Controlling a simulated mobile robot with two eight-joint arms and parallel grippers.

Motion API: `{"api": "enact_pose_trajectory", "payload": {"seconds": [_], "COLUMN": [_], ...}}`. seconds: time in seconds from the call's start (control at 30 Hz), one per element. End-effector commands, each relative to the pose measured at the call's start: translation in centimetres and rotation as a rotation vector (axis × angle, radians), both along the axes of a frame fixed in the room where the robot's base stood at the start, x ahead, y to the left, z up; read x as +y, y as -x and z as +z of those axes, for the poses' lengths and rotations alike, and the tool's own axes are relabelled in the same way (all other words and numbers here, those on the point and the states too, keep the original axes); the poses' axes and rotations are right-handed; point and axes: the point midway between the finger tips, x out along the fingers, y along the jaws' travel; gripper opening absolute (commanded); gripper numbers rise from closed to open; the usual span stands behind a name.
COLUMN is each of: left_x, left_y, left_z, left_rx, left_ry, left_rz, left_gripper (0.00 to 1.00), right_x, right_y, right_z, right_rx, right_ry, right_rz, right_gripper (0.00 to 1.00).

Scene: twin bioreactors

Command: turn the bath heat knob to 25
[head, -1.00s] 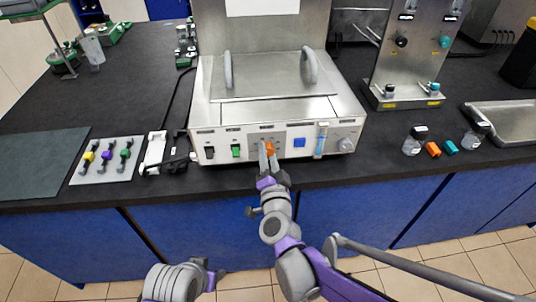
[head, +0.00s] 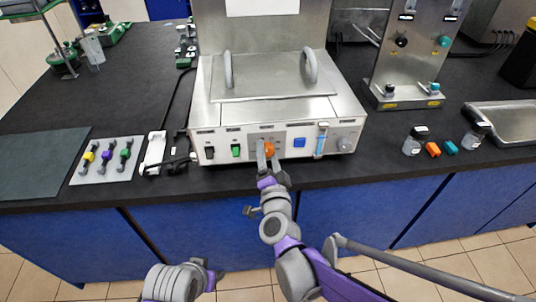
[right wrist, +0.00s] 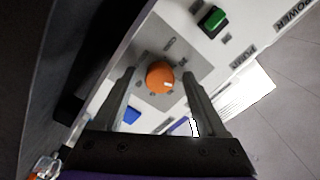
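The bath heat knob is an orange round knob (head: 269,148) on the front panel of the metal bath (head: 225,110). In the right wrist view the knob (right wrist: 158,76) shows a small pale mark near its edge, on a grey plate. The numbers of its scale cannot be read. My right gripper (head: 268,148) is at the panel, with one finger on each side of the knob. In the right wrist view the right gripper (right wrist: 159,74) is open, with a gap between each finger and the knob.
A black switch (head: 210,153) and a green switch (head: 236,150) sit left of the knob. A blue button (head: 299,142) and a grey dial (head: 345,144) sit to its right. A plate with coloured clamps (head: 106,160) lies left; bottles (head: 412,143) stand right.

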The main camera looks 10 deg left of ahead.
Motion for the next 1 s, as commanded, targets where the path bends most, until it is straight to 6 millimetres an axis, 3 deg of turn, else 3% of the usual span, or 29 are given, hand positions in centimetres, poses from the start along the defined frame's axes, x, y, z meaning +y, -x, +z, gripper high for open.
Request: {"api": "enact_pose_trajectory", "payload": {"seconds": [0.27,0.7,1.0], "left_x": [0.0,0.0,0.0], "left_y": [0.0,0.0,0.0], "left_z": [0.0,0.2,0.2], "left_rx": [0.0,-0.001,-0.001], "left_ry": [0.0,0.0,0.0], "left_rz": [0.0,0.0,0.0], "left_gripper": [0.57,0.57,0.57], "right_x": [-0.2,-2.2,-2.6], "right_y": [0.9,8.9,10.5], "right_z": [0.0,0.0,0.0], "right_rx": [-0.001,0.0,0.001], "right_ry": [0.001,-0.001,0.0], "right_rz": [0.001,0.001,0.001], "right_gripper": [0.74,0.74,0.74]}}
